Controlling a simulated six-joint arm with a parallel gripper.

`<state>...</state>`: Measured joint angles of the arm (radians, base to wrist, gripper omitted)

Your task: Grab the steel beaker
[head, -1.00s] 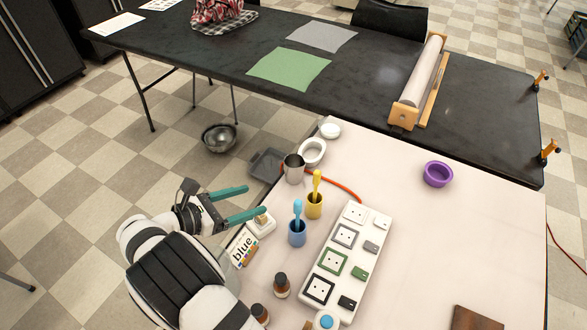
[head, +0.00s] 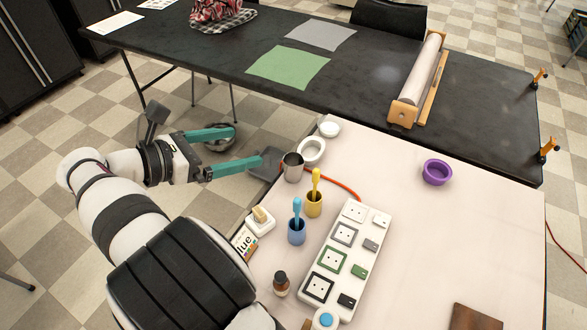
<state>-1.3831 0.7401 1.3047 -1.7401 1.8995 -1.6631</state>
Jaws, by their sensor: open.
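The steel beaker (head: 292,168) stands upright near the far left edge of the pale table. It is a small silver cup, with a white ring-shaped dish behind it and the yellow cup in front to its right. My gripper (head: 243,146) is open and empty, to the left of the beaker. Its two teal fingers point right, towards the beaker's side, and are apart from it. The nearer finger reaches over the grey tray.
A yellow cup (head: 314,204) and a blue cup (head: 297,231) hold brushes close by. A white ring-shaped dish (head: 312,150), grey tray (head: 265,163), orange cable (head: 344,186) and soap dish (head: 260,222) lie near. A white socket strip (head: 346,250) fills the middle; the table's right is mostly clear.

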